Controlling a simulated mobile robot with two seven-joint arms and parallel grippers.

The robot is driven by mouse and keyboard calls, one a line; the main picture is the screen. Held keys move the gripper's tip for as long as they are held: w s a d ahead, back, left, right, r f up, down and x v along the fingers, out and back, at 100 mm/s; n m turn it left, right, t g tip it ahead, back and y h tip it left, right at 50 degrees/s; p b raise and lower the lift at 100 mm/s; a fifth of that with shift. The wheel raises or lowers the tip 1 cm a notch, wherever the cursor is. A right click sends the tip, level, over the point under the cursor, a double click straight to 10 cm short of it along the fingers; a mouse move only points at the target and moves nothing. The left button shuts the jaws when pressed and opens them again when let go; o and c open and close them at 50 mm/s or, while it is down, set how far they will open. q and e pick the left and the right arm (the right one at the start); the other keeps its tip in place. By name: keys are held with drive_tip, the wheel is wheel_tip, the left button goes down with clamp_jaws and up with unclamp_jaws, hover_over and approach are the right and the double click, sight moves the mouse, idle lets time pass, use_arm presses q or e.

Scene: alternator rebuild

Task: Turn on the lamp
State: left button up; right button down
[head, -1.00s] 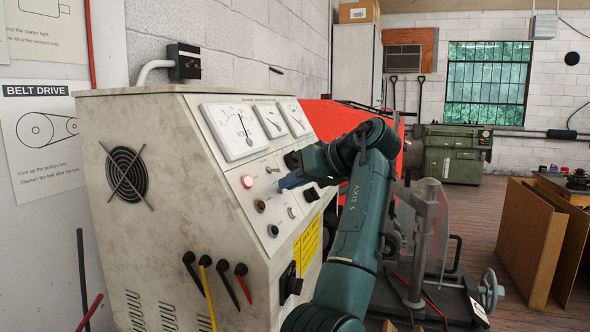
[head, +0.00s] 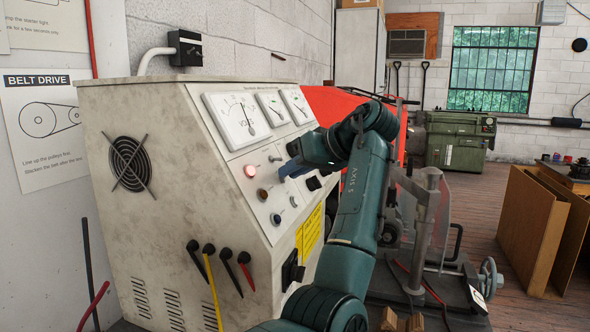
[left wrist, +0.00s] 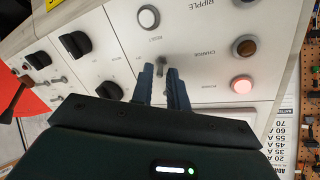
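A grey test bench (head: 180,130) has a sloping control panel with gauges, lamps, knobs and toggle switches. A red lamp (head: 250,171) glows; the left wrist view shows it pale pink and lit (left wrist: 242,84). An amber lamp (head: 262,194) and a bluish lamp (head: 276,219) look unlit. My left gripper (head: 284,172) is at the panel, right of the red lamp. In the left wrist view its fingers (left wrist: 159,70) stand slightly apart, with a small metal toggle switch (left wrist: 162,60) at the gap between their tips. I cannot tell whether they touch it. My right gripper is not in view.
Black knobs (left wrist: 75,42) sit on the panel beside my fingers. A metal stand (head: 425,225) is right of my arm. Brown boards (head: 530,230) lean farther right; some floor between is clear.

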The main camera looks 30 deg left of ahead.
use_arm(q)
drive_tip(key=v, duration=1.3)
